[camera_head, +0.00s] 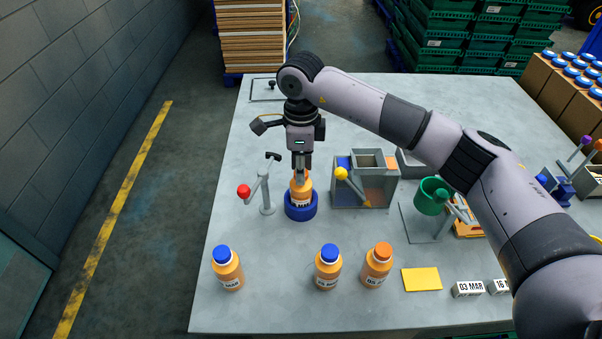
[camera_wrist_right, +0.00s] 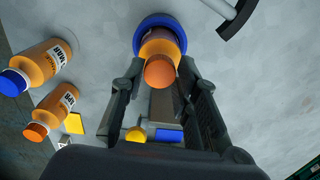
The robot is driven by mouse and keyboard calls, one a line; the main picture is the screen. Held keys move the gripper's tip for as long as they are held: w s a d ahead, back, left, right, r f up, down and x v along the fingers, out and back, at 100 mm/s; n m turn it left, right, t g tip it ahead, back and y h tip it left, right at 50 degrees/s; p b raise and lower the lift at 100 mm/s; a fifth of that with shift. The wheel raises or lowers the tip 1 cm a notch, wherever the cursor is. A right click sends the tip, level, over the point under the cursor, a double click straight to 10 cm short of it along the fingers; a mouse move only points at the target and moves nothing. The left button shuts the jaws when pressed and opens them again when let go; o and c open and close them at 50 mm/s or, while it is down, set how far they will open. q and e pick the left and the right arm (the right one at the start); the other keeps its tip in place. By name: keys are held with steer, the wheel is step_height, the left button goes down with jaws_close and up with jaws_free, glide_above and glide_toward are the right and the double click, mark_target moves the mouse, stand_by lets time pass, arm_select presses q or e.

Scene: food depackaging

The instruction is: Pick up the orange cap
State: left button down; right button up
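A bottle with an orange cap stands upright in a blue ring holder (camera_head: 300,211). In the wrist view, its orange cap (camera_wrist_right: 159,71) lies between the fingers of my right gripper (camera_wrist_right: 160,88), with a gap on both sides. My right gripper (camera_head: 301,174) points down over the bottle (camera_head: 301,198) and is open. In the head view the fingers partly hide the cap. A second orange cap (camera_head: 383,249) sits on a bottle near the table's front; that cap also shows in the wrist view (camera_wrist_right: 36,131). My left gripper is not in view.
Blue-capped bottles (camera_head: 228,270) (camera_head: 328,270) stand at the front. A red-knobbed stand (camera_head: 266,196) is just left of the holder and a grey box with a yellow-knobbed lever (camera_head: 356,187) just right. A green cup (camera_head: 431,197) and yellow card (camera_head: 421,279) lie further right.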

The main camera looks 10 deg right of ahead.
steer(key=shift+c, duration=1)
steer(key=shift+r, duration=0.45)
step_height(320, 180, up, 19)
steer(key=b, duration=0.3)
